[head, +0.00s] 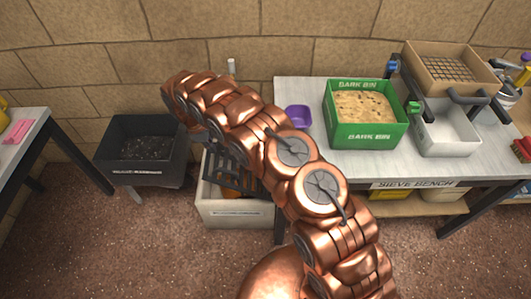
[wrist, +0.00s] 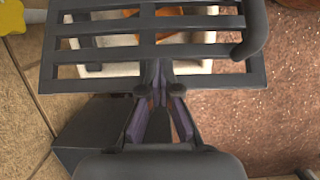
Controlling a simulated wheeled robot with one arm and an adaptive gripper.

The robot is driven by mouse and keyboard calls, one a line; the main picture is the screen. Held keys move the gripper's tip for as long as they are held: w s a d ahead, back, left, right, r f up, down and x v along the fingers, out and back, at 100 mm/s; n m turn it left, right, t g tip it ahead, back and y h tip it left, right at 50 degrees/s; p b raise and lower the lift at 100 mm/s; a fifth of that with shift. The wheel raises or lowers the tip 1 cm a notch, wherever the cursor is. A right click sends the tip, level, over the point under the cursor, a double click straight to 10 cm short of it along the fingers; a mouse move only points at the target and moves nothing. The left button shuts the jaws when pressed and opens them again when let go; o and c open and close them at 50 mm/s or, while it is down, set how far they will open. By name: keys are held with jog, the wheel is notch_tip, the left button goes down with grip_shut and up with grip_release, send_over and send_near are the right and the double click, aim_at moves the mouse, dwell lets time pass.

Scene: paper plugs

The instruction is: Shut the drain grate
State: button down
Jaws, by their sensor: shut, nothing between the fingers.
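The drain grate (head: 224,168) is a dark slatted panel at a pale tub (head: 235,212), left of the bench. It looks tilted up, with orange showing below its bars. My arm hides part of it in the head view. In the wrist view the grate (wrist: 150,52) spans the top, with a rounded dark knob or handle at its right end. My gripper (wrist: 157,88) is shut and empty, its fingertips at the grate's near edge bar. Whether they touch it I cannot tell. My gripper is mostly hidden behind my arm in the head view.
A dark bin (head: 145,150) stands left of the tub. To the right, the sieve bench (head: 300,90) holds a green bark bin (head: 365,125), a purple cup (head: 298,117), a white tray (head: 445,135) and a sieve box (head: 450,68). The brick wall is close behind.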

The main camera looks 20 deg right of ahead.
jog(key=shift+w+a+f+b, duration=0.1)
jog(key=shift+a+f+b, duration=0.1)
jog(key=shift+a+f, duration=0.4)
jog(key=shift+w+a+f+b, duration=0.2)
jog(key=shift+a+f, duration=0.1)
jog(key=shift+f, duration=0.5)
jog(key=shift+w+a+f+b, duration=0.1)
jog(key=shift+a+f+b, duration=0.1)
jog(key=shift+a+f, duration=0.4)
jog(key=shift+d+f, duration=0.1)
jog(key=shift+d, duration=0.05)
jog(key=shift+w+a+f+b, duration=0.1)
jog(key=shift+a+f+b, duration=0.35)
jog(key=shift+f, duration=0.45)
jog(key=shift+w+a+f+b, duration=0.1)
jog(key=shift+a+f+b, duration=0.25)
jog(key=shift+f, duration=0.6)
jog(key=shift+w+a+f+b, duration=0.1)
jog(key=shift+a+f+b, duration=0.35)
jog(key=shift+f, duration=0.45)
jog(key=shift+d, duration=0.1)
